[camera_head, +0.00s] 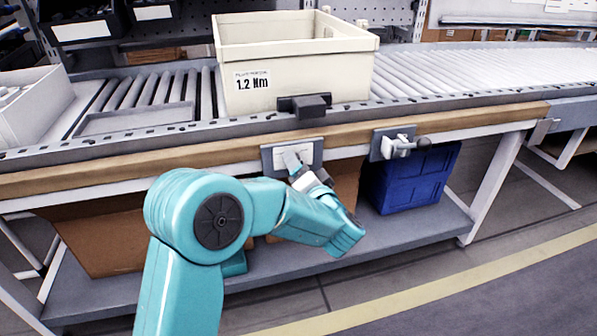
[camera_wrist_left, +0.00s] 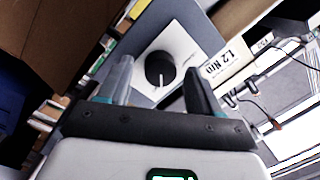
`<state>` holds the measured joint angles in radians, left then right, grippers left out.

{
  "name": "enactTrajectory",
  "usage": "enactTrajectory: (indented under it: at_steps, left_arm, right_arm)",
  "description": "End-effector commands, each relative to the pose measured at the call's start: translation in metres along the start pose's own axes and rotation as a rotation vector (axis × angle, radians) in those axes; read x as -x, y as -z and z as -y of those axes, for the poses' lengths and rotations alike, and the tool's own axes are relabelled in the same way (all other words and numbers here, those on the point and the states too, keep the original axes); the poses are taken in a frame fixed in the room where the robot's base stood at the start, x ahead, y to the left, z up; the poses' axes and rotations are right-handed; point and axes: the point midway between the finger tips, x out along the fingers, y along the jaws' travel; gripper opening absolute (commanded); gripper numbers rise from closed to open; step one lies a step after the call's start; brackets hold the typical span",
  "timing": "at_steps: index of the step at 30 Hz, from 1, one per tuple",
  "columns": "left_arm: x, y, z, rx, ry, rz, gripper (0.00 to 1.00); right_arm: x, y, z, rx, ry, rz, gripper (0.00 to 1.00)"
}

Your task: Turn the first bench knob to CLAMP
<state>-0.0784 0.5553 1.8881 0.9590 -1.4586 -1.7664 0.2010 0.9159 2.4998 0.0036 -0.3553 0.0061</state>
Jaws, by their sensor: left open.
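The bench knob (camera_wrist_left: 159,68) is a dark round dial with a pale pointer line, on a white plate of a grey panel (camera_head: 274,161). In the wrist view the line points down toward my gripper; the lettering on the plate is too small to read. My left gripper (camera_wrist_left: 157,80) is open, with one finger on each side of the knob in that view. I cannot tell whether the fingers touch it. In the head view my left gripper (camera_head: 303,170) is in front of the panel and hides the knob. My right gripper is not in view.
A second grey panel (camera_head: 378,150) with a fitting stands to the right on the wooden bench edge (camera_head: 210,153). A cream bin (camera_head: 300,85) marked 1.2 Nm sits on the roller conveyor above. A blue crate (camera_head: 415,180) and cardboard boxes (camera_head: 105,245) are on the shelf below.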

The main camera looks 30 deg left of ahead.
Motion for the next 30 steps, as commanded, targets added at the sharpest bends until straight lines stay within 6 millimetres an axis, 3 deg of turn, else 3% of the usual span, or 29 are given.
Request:
enactTrajectory:
  at_steps: [9, 14, 23, 30]
  left_arm:
    - [-0.0028, 0.0003, 0.0003, 0.0, 0.0, -0.001, 0.61]
    - [-0.0027, 0.0002, 0.0003, 0.0, 0.0, -0.001, 0.09]
    - [-0.0025, 0.0004, 0.0008, 0.023, -0.001, 0.001, 0.08]
    - [-0.0024, 0.001, 0.0018, 0.138, -0.012, 0.008, 0.08]
  right_arm:
    - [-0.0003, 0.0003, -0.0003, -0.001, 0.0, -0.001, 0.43]
    - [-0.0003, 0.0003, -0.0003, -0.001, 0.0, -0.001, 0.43]
    - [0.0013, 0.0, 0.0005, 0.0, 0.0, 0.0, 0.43]
    - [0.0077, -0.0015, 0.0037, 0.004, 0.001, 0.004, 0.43]
